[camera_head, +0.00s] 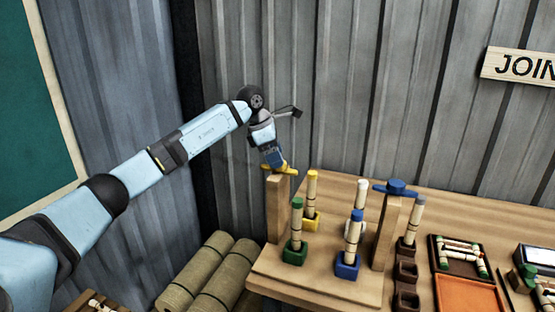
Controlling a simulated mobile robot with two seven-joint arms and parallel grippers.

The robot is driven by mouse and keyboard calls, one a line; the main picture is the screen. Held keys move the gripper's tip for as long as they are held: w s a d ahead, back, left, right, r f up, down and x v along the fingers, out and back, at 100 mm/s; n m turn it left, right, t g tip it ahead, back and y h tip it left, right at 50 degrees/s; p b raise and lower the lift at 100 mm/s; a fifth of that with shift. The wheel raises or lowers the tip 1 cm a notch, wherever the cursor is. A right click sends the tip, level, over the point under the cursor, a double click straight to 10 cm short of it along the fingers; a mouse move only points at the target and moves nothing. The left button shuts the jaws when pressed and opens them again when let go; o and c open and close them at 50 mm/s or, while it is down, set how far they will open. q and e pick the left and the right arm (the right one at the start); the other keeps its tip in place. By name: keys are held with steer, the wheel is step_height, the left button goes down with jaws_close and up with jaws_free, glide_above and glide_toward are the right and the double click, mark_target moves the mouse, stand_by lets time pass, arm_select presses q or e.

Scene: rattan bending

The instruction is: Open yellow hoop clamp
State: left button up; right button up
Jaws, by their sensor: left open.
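The yellow hoop clamp (288,170) sits on top of a wooden post (278,208) at the left end of the workbench. My left arm reaches in from the left, and my left gripper (274,160) points down right over the yellow clamp. Its fingers are open and partly hide the clamp; I cannot tell whether they touch it. A blue clamp (396,187) tops a second wooden post (390,232) to the right. My right gripper is not in view.
On the bench (320,284), rattan sticks stand in a yellow holder (311,221), a green holder (295,252) and a blue holder (347,266). A dark tray (462,271) and an orange tray (468,294) lie right. Large rolls (210,270) lie below left. A corrugated wall stands behind.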

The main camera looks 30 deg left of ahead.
arm_select(q)
steer(key=shift+x, duration=0.9)
steer(key=shift+c, duration=0.3)
steer(key=c, duration=0.9)
